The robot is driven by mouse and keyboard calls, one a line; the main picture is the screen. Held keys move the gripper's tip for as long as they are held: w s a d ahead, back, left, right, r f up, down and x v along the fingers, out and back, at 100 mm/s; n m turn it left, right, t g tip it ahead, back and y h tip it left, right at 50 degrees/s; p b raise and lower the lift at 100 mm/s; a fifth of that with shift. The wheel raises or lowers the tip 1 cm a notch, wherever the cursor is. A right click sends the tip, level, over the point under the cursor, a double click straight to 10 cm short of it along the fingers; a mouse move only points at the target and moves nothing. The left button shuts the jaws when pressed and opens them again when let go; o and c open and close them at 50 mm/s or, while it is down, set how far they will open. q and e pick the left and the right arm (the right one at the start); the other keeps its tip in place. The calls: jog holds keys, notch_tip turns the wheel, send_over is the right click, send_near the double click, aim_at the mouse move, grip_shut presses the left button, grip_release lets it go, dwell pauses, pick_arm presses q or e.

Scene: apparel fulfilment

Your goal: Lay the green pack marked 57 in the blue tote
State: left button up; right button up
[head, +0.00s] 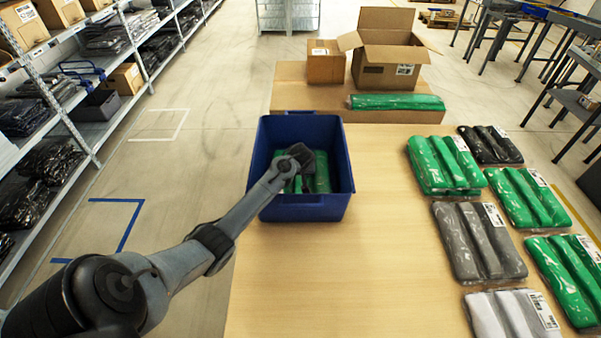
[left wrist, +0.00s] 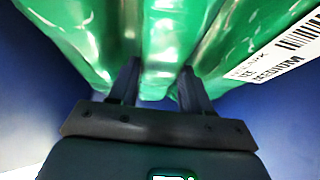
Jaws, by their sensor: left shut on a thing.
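The blue tote (head: 305,211) stands on the left part of the wooden table. A green pack (head: 320,181) in clear plastic is inside the tote, partly hidden by my left arm. My left gripper (left wrist: 158,82) is shut on a raised fold of this green pack, which fills the top of the left wrist view (left wrist: 172,35). A white barcode label (left wrist: 282,50) shows on its right side; I cannot read a 57 there. Blue tote walls show on both sides. In the head view my left gripper (head: 302,160) is down inside the tote, its fingertips hidden. My right gripper is not in view.
Several other packs lie on the right: stacked green packs (head: 445,166), a black pack (head: 490,145), a grey pack (head: 479,241) and more green ones. An open carton (head: 385,72) stands behind. The table's middle is clear.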

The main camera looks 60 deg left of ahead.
pick_arm(q)
jog(key=o, duration=1.2)
jog(key=shift+f, duration=0.1)
jog(key=shift+d+r, duration=0.15)
jog(key=shift+r, duration=0.3)
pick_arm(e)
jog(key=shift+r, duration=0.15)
pick_arm(q)
jog(key=p+v, duration=0.3)
jog(key=v, duration=0.8)
jog(key=shift+s+d+r, duration=0.1)
jog(key=shift+s, duration=0.05)
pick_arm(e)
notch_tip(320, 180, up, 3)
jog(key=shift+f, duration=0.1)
